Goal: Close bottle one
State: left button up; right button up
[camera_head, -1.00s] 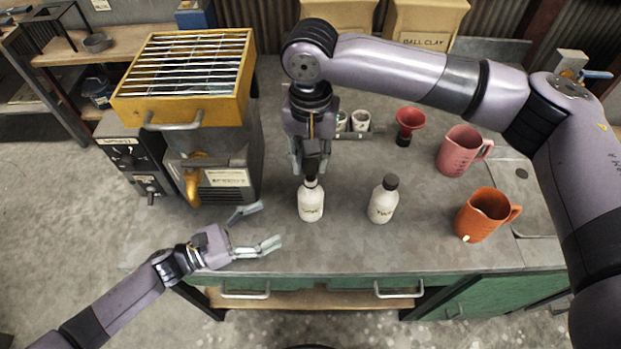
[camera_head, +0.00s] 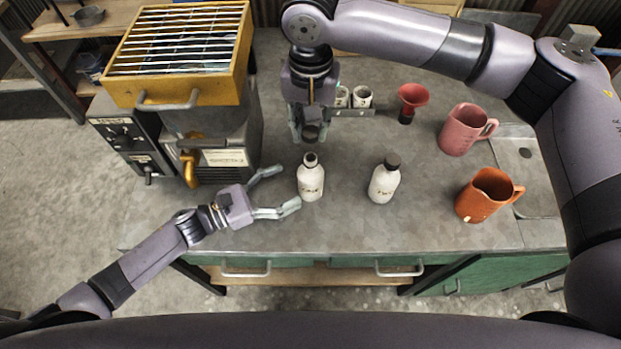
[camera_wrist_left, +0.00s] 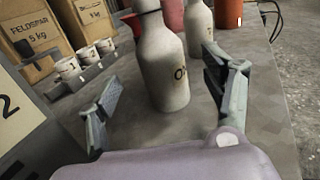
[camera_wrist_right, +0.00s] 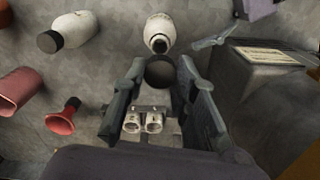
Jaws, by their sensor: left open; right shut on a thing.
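A white bottle (camera_head: 311,183) stands upright on the bench with its dark mouth uncovered. Its label begins with "O" in the left wrist view (camera_wrist_left: 165,75). My left gripper (camera_head: 291,186) is open just left of this bottle; its fingers lie either side of the bottle in the left wrist view, without clear contact. My right gripper (camera_head: 311,126) points down and is shut on a dark round cap (camera_head: 310,133), held apart from the bottle, behind its mouth. The cap also shows between the fingertips in the right wrist view (camera_wrist_right: 160,72).
A second white bottle (camera_head: 384,183) with a dark cap stands to the right. Beyond it are an orange jug (camera_head: 484,197), a pink jug (camera_head: 461,133) and a red funnel (camera_head: 411,97). Small cups (camera_head: 361,96) stand in a rack behind. A yellow-topped machine (camera_head: 180,95) bounds the left.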

aim_at(310, 175)
pick_arm(q)
jog(key=x, duration=0.7)
jog(key=shift+w, duration=0.1)
grip_shut()
pick_arm(e)
jog(key=shift+f, duration=2.55)
